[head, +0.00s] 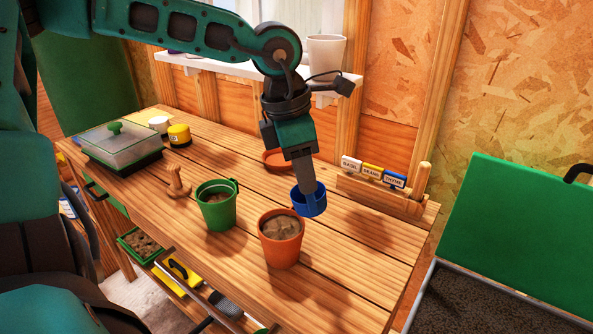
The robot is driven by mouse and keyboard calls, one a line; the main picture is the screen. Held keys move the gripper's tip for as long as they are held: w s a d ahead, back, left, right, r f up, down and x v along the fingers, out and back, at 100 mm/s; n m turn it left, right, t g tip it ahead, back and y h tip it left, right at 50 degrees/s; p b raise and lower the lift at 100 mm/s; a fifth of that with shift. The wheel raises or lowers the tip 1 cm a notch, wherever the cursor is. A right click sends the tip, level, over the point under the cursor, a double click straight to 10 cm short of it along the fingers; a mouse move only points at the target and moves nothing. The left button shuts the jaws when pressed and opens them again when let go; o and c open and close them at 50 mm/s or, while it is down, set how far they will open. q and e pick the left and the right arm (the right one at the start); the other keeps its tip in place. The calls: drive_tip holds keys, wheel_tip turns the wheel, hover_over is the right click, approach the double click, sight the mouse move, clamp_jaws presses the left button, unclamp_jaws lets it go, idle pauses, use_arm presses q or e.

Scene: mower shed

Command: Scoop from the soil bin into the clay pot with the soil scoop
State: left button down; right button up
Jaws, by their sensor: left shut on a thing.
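The clay pot (282,250) is orange and stands upright near the front of the wooden bench, with brown soil showing inside its rim. My left gripper (305,181) points down from above and is shut on the blue soil scoop (311,204). The scoop is a round cup just behind and to the right of the pot's rim; I cannot tell whether they touch. The inside of the scoop is mostly hidden. What looks like the soil bin (470,308) is at the lower right, with dark speckled fill and a raised green lid (520,240). My right gripper is not in view.
A green pot (217,208) stands left of the clay pot. A wooden label rack (385,196) and an orange saucer (277,159) lie behind. A clear-lidded tray (120,148) and a yellow tin (179,135) are at the far left.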

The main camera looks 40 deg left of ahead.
use_arm(q)
drive_tip(key=shift+w+d+f+g+y, duration=0.1)
drive_tip(key=shift+w+d+g+y, duration=0.35)
drive_tip(key=shift+w+g+y, duration=0.25)
drive_tip(key=shift+s+r+p, duration=0.1)
drive_tip(key=shift+r+p, duration=0.95)
drive_tip(key=shift+r, duration=0.95)
